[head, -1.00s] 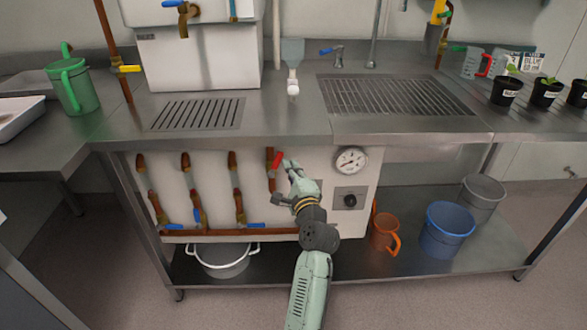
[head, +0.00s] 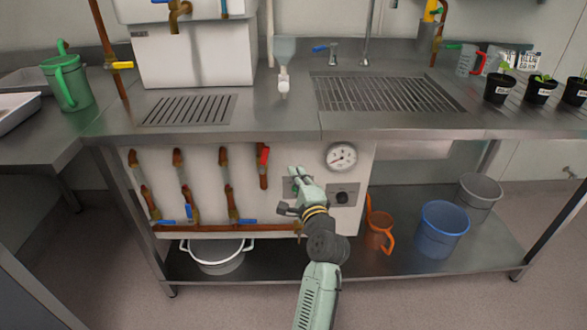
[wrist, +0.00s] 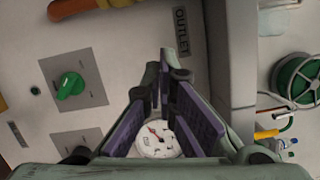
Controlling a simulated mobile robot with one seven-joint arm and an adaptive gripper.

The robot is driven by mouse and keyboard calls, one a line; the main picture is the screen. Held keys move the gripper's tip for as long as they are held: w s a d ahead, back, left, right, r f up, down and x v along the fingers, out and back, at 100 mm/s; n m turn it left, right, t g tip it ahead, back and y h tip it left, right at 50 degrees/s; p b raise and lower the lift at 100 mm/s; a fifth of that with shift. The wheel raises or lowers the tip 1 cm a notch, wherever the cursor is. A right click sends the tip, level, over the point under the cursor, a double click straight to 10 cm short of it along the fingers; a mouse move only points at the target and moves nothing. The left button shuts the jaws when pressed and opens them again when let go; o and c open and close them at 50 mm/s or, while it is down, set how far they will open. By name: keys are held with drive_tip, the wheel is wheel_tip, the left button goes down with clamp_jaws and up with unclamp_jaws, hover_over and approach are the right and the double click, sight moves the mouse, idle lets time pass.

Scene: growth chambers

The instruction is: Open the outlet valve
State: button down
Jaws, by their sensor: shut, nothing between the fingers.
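The red valve handle (head: 264,156) sits on a rusty vertical pipe at the right of the pipe row on the white panel. It lies along the pipe, upright. Its reddish lever (wrist: 74,7) shows at the top edge of the wrist view. An "OUTLET" label (wrist: 183,33) is on the panel close by. My gripper (head: 298,172) is shut and empty, in front of the panel, right of and a little below the red handle and apart from it. Its fingers (wrist: 165,75) point toward the bench edge in the wrist view.
A green knob (wrist: 70,87) on a grey plate sits close to my gripper. A round gauge (head: 341,156) and a dark knob (head: 343,195) are to its right. The steel bench (head: 280,128) overhangs the panel. Buckets and an orange jug (head: 379,232) stand on the shelf below.

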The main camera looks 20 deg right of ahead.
drive_tip(key=s, duration=0.3)
drive_tip(key=s+b, duration=0.1)
drive_tip(key=s, duration=0.1)
drive_tip(key=shift+s+a+f, duration=0.15)
drive_tip(key=shift+s+a, duration=0.1)
drive_tip(key=shift+s, duration=0.1)
